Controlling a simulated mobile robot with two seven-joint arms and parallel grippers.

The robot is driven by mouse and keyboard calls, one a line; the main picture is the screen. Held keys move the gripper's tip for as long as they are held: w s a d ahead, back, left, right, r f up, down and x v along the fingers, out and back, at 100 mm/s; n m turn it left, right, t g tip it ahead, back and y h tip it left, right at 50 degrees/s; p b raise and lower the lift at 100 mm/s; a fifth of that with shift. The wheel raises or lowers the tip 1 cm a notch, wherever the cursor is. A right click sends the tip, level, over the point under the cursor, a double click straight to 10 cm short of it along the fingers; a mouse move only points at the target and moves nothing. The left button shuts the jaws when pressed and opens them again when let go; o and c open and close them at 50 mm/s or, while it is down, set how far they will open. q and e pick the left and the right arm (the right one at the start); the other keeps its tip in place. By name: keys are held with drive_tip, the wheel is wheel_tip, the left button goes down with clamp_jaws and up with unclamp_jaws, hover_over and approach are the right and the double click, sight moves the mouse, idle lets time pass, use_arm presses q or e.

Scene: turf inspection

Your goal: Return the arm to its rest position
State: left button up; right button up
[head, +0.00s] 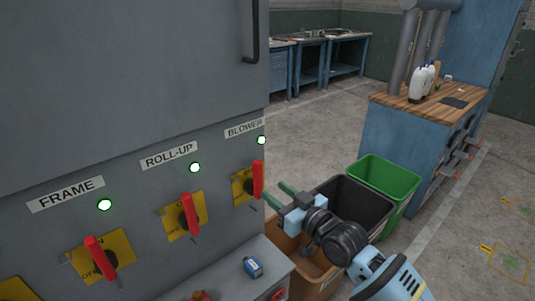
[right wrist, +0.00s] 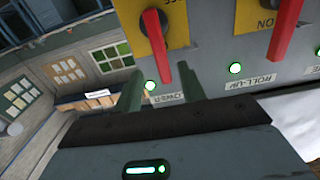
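My right gripper (head: 274,190) is at the end of my blue and black arm, just right of the BLOWER switch on the grey cabinet. Its two green fingers are apart with nothing held. The BLOWER switch's red handle (head: 258,179) stands roughly upright, with a small gap to the fingers in the head view. In the right wrist view, the open fingers of the right gripper (right wrist: 159,72) point at the panel, and a red handle (right wrist: 157,38) shows between and beyond them. My left gripper is not in view.
The grey cabinet (head: 130,90) fills the left, with ROLL-UP (head: 190,212) and FRAME (head: 100,257) handles and lit green lamps. Black (head: 352,200), green (head: 388,180) and brown (head: 290,252) bins stand near my arm. A wood-topped workbench (head: 437,102) is at right; open floor lies behind.

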drive_tip(key=s+d+f+m+g+h+p, duration=0.1)
drive_tip(key=s+d+f+m+h+p, duration=0.15)
drive_tip(key=s+f, duration=0.75)
drive_tip(key=s+d+f+m+g+h+p, duration=0.1)
drive_tip(key=s+d+f+h, duration=0.15)
drive_tip(key=s+f, duration=0.7)
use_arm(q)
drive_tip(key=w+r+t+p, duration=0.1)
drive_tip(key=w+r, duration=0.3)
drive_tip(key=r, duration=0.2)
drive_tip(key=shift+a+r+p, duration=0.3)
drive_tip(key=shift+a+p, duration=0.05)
use_arm(e)
drive_tip(key=s+d+f+g+h, duration=0.1)
drive_tip(key=s+d+f, duration=0.1)
drive_tip(key=s, duration=0.6)
drive_tip(key=s+d+f+m+g+h, duration=0.1)
drive_tip(key=s+d+f, duration=0.2)
drive_tip(key=s, duration=0.5)
drive_tip(key=s+d+f+g+h, duration=0.1)
drive_tip(key=s+d+f, duration=0.1)
drive_tip(key=s, duration=0.7)
drive_tip(key=shift+d+f+g+h, duration=0.3)
drive_tip(key=shift+d+g, duration=0.1)
drive_tip(key=shift+d, duration=0.4)
drive_tip(key=shift+m, duration=0.25)
